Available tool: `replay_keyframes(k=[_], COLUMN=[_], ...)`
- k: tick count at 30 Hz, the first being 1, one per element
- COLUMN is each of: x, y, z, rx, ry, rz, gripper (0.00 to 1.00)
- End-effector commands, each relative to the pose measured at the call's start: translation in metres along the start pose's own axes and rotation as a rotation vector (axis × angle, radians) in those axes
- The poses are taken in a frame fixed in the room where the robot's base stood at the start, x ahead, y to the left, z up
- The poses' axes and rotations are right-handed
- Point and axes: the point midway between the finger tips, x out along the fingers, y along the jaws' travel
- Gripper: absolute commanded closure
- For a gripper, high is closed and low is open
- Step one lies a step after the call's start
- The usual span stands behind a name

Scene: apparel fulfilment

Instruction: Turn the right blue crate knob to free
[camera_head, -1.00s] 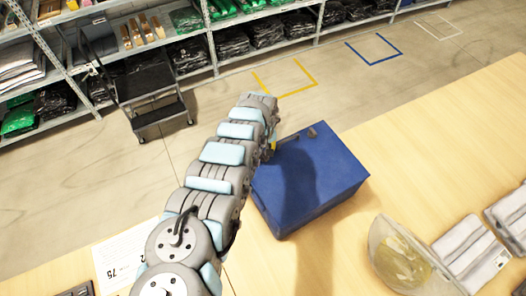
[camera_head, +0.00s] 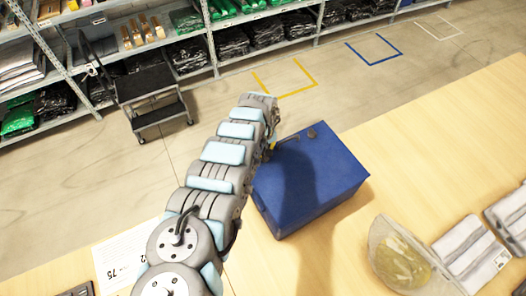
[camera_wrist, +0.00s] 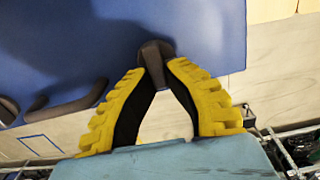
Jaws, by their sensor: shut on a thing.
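The blue crate (camera_head: 335,170) stands on the wooden table, its lid closed. In the wrist view its blue surface (camera_wrist: 200,25) fills the upper part. My gripper (camera_wrist: 153,68) has its yellow fingers closed together on a dark knob (camera_wrist: 155,49) at the crate's edge. In the head view my arm hides most of the gripper, and only a bit of yellow shows beside the crate's far left corner. A dark handle (camera_wrist: 68,106) lies left of the held knob in the wrist view, with another dark knob (camera_wrist: 8,110) at the left edge.
A clear container with yellow contents (camera_head: 400,255) and folded grey garments (camera_head: 470,250) lie right of the crate. A printed sheet (camera_head: 120,258) lies at the lower left. Shelves and a step cart (camera_head: 152,100) stand beyond.

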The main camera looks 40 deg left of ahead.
Motion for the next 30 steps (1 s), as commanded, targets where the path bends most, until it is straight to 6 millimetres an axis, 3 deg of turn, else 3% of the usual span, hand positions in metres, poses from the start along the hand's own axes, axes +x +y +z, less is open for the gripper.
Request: replay_keyframes(k=[8, 30], x=[0.0001, 0.0013], y=[0.0029, 0.0101], z=[0.0002, 0.0045], rx=[0.166, 0.861], ry=[0.002, 0.001], rz=[0.0, 0.0], gripper=[1.0, 1.0])
